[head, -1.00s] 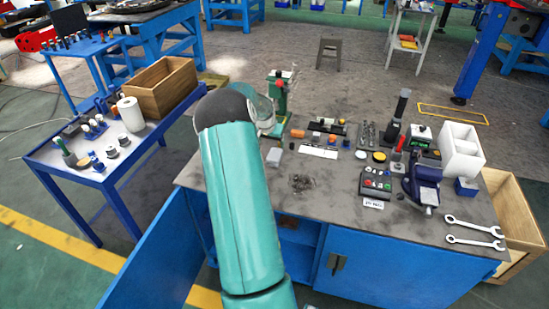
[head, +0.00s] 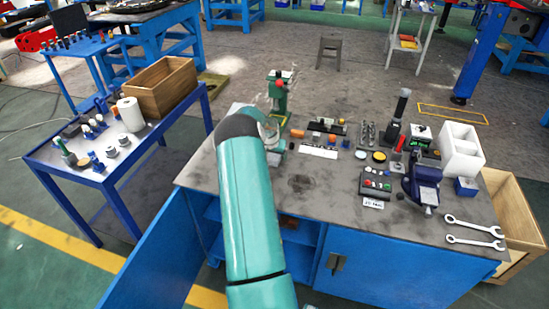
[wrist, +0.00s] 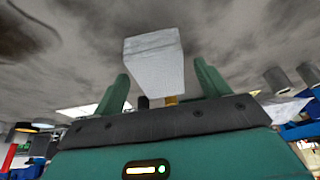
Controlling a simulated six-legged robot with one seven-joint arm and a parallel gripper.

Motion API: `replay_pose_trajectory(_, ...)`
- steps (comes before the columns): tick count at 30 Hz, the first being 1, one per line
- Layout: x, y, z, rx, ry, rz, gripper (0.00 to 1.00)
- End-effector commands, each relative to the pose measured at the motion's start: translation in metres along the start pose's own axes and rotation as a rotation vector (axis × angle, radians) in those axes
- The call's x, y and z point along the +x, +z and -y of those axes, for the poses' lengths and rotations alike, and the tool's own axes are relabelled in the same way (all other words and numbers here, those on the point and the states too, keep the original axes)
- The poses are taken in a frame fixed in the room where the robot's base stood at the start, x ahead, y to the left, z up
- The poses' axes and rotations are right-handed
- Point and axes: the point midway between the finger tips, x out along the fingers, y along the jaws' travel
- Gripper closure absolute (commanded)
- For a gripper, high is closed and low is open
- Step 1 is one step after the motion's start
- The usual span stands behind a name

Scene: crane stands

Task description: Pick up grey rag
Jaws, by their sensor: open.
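The grey rag (wrist: 153,62) shows in the wrist view as a pale grey, folded, block-like piece close in front of my gripper (wrist: 161,72). My gripper is open, with one green finger on each side of the rag's near part. I cannot tell whether either finger touches it. In the head view a small grey edge of the rag (head: 276,158) shows on the workbench (head: 240,180), just right of my arm's dark joint. My arm hides most of the gripper there.
A green press stand (head: 279,97) rises behind my arm. A control box (head: 376,184), a blue vise (head: 424,184), a white bin (head: 461,150) and wrenches (head: 474,231) occupy the bench's right. Its front middle is clear apart from a dark smudge. A blue side table (head: 95,178) stands left.

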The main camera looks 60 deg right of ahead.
Motion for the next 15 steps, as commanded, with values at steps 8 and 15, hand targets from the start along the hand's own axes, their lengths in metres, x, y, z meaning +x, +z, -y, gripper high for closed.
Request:
replay_pose_trajectory(8, -0.0003, 0.0001, 0.0001, 0.0, 0.0, 0.0, 0.64)
replay_pose_trajectory(15, -0.0005, 0.0, 0.0001, 0.0, 0.0, 0.0, 0.73)
